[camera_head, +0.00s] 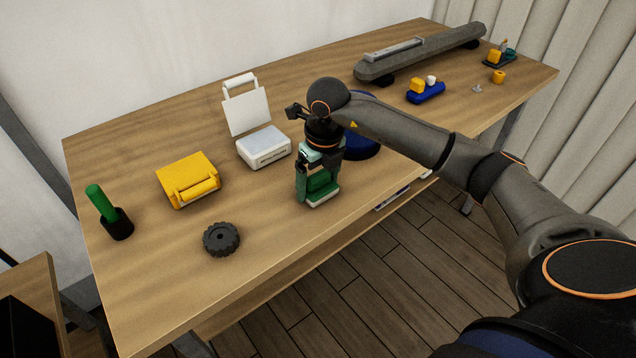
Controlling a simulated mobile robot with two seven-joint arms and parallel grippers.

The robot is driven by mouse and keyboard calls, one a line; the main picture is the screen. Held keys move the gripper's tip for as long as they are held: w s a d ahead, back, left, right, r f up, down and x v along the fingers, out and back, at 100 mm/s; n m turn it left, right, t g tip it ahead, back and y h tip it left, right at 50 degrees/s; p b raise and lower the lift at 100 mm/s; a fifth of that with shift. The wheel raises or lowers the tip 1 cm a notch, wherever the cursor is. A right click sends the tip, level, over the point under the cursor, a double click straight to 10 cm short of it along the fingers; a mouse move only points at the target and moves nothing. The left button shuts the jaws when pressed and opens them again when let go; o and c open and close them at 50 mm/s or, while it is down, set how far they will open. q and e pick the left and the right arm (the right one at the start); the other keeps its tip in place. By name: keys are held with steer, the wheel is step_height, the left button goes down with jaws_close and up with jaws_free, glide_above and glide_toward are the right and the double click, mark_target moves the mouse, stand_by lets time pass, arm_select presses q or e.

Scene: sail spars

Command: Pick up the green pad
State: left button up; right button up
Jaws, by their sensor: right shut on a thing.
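The green pad (322,186) is near the front edge of the wooden table, with a pale layer along its lower side. My right gripper (319,180) reaches down over it from the right and is shut on it. The fingers hide part of the pad, and I cannot tell whether it touches the table or is slightly above it. My left gripper is not in view.
On the table (130,285) are a black wheel (221,239), a yellow case (188,180), an open white case (263,147), a green-handled item in a black cup (110,213), a dark blue round thing (361,146) behind my gripper, and a long grey spar (420,54). The front left is clear.

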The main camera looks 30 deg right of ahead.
mark_target(317, 174)
steer(key=shift+r, duration=0.45)
step_height(317, 174, up, 2)
steer(key=shift+s+a+r, duration=0.1)
steer(key=shift+r, duration=0.15)
steer(key=s+a+r, duration=0.8)
steer(key=s+r, duration=0.1)
steer(key=s, duration=0.2)
steer(key=shift+s+r, duration=0.2)
